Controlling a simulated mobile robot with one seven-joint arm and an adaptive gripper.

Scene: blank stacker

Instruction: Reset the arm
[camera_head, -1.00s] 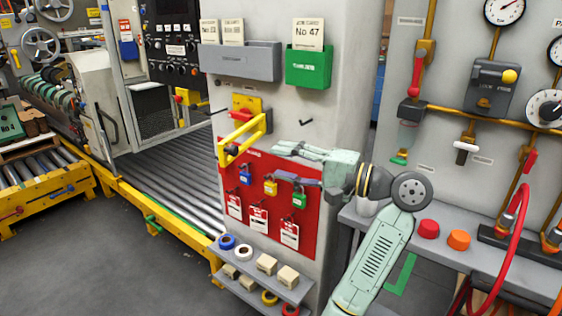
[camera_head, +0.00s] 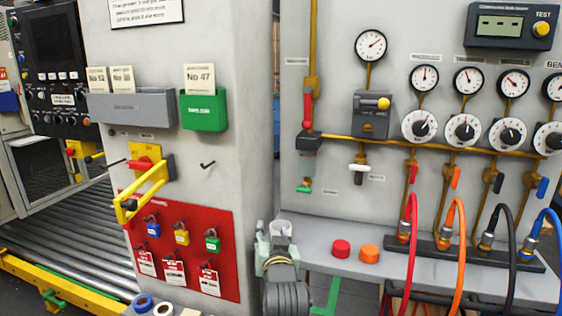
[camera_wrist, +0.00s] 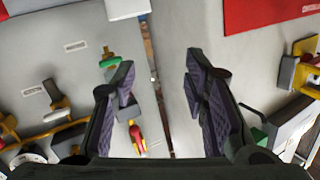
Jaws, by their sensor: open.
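My arm is folded low at the bottom middle of the head view, in front of the gap between the pillar and the gauge panel. My gripper shows in the wrist view (camera_wrist: 160,85) with its two dark padded fingers spread apart. Nothing is between the fingers. They point toward the gap between two grey panels, and the wrist picture looks turned over. In the head view the gripper is mostly hidden behind my wrist.
Left of my arm is the red lockout board (camera_head: 185,235) with padlocks and tags, below a yellow handle (camera_head: 143,195). Gauges (camera_head: 370,45) hang above.

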